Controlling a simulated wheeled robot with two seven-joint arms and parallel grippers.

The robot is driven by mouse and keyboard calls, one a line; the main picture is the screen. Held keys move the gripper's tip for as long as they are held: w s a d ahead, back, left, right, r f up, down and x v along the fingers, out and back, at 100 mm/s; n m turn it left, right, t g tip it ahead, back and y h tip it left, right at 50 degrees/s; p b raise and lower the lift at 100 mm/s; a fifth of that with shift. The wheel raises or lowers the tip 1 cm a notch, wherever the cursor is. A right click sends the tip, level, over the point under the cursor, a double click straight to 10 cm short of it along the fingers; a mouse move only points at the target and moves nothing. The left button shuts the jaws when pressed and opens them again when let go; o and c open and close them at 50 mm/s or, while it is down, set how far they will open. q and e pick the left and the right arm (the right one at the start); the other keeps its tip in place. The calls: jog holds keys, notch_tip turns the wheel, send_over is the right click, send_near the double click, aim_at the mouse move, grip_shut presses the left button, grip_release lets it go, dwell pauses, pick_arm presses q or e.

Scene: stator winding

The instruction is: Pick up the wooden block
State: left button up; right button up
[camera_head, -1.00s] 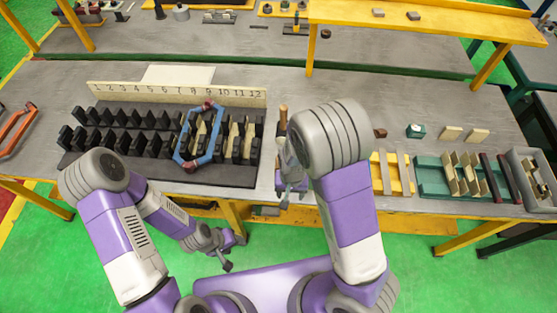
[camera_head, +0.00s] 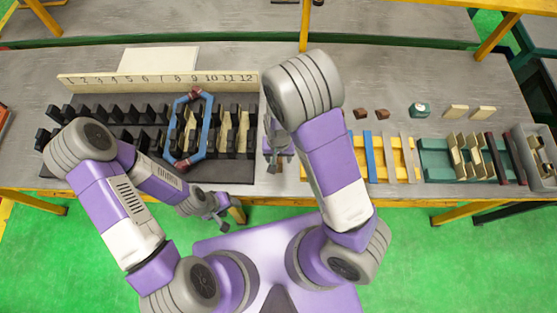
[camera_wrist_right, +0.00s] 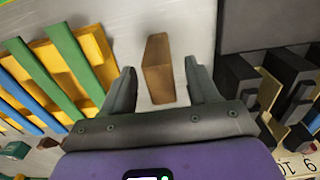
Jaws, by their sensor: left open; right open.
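In the right wrist view the wooden block (camera_wrist_right: 158,68), brown and oblong, is on the grey bench between the two fingers of my right gripper (camera_wrist_right: 161,70). The gripper is open, with a gap on both sides of the block. In the head view the right gripper (camera_head: 278,155) is over the bench, just right of the black slotted rack; I cannot make out the block there. My left gripper (camera_head: 215,208) is open and empty, low in front of the bench's front edge.
The black rack (camera_head: 75,173) holds a blue frame (camera_head: 173,120). Right of my right arm are a yellow tray (camera_head: 410,175) with coloured strips, two small brown pieces (camera_head: 382,114) and a green tray (camera_head: 432,170).

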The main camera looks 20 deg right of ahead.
notch_tip(320, 180, down, 3)
jog(key=shift+w+r, duration=0.1)
jog(key=shift+r, duration=0.2)
grip_shut()
